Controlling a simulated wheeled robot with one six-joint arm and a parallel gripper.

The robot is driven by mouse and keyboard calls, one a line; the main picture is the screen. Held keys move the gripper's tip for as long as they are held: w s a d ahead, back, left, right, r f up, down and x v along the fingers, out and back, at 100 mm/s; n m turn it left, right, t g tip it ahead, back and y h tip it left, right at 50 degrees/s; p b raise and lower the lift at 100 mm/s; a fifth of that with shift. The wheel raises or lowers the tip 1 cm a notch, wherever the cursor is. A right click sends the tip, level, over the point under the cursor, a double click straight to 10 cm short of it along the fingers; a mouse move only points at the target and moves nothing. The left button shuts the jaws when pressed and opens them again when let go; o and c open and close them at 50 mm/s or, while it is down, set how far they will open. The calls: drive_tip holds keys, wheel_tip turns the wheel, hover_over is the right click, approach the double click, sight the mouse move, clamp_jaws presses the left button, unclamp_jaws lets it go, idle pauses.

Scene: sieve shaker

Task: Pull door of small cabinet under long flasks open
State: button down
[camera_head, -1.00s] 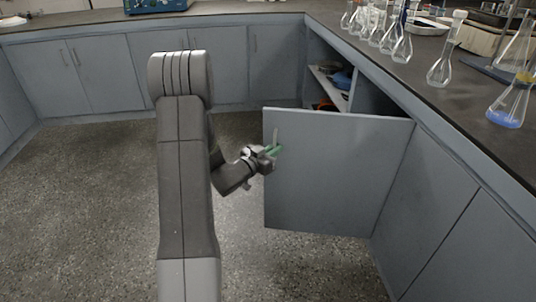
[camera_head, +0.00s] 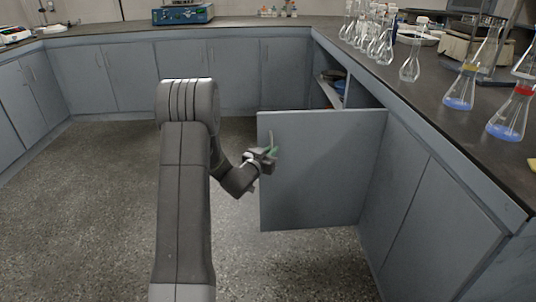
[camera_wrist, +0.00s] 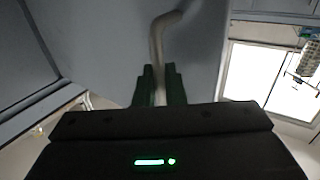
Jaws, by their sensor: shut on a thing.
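The grey cabinet door (camera_head: 318,175) stands swung wide out from the right-hand counter, below the row of long flasks (camera_head: 372,35). Its bar handle (camera_head: 270,138) is upright near the door's left edge; it also shows in the wrist view (camera_wrist: 158,45). My gripper (camera_head: 268,152) is at the handle, with its green fingers (camera_wrist: 157,84) on both sides of the bar, shut on it. The lower part of the handle is hidden by my gripper. Behind the door's top edge, part of the open cabinet inside (camera_head: 362,98) shows.
Closed grey cabinets (camera_head: 430,215) continue along the right counter. Flasks with blue liquid (camera_head: 460,92) stand near the edge of the dark worktop (camera_head: 440,110). The speckled floor (camera_head: 100,215) to the left is clear. A blue device (camera_head: 183,15) stands on the back counter.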

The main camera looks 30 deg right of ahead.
drive_tip(key=shift+s, duration=0.1)
idle(0.3)
drive_tip(key=c, duration=1.9)
unclamp_jaws()
drive_tip(key=shift+a, duration=0.1)
drive_tip(key=p+v, duration=0.3)
drive_tip(key=v, duration=1)
drive_tip(key=shift+s+a, duration=0.25)
drive_tip(key=shift+d, duration=0.1)
